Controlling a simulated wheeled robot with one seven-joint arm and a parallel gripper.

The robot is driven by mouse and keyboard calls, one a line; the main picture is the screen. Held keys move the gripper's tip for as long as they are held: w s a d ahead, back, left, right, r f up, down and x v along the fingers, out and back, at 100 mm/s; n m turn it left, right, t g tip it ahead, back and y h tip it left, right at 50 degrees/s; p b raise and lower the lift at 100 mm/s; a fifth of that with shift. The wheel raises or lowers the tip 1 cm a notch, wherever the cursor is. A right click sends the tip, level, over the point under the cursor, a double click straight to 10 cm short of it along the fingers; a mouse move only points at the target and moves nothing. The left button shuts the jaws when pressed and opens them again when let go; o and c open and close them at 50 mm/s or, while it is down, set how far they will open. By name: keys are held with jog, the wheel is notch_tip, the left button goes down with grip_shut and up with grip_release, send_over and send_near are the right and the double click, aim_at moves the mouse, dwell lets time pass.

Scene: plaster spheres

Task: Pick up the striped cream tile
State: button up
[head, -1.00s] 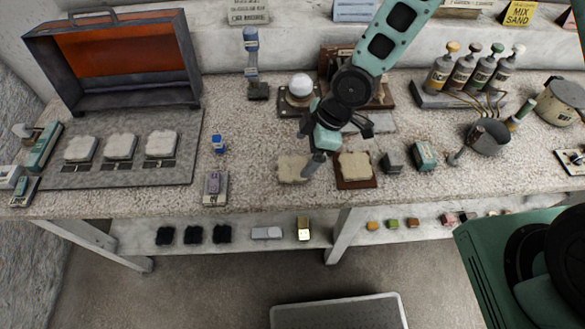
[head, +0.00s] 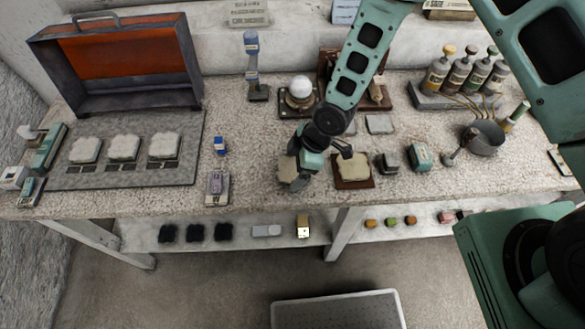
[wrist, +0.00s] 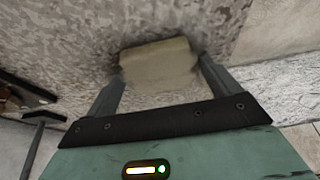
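A cream tile (head: 286,170) lies on the speckled bench near its front edge, partly hidden by my gripper (head: 299,172) in the head view. In the wrist view the tile (wrist: 157,62) lies between the two fingertips of my gripper (wrist: 160,68), one at its left end and one at its right. The fingers are spread about as wide as the tile, with what looks like a narrow gap on the right. I cannot make out stripes. A second cream tile (head: 353,168) lies on a brown board just right of my gripper.
A small dark block (head: 387,163) and a teal box (head: 421,157) stand to the right. A white sphere (head: 300,87) sits on a stand behind. Bare bench lies around (head: 250,170).

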jog(key=c, duration=1.2)
jog(key=shift+o, duration=0.2)
jog(key=shift+r, duration=0.1)
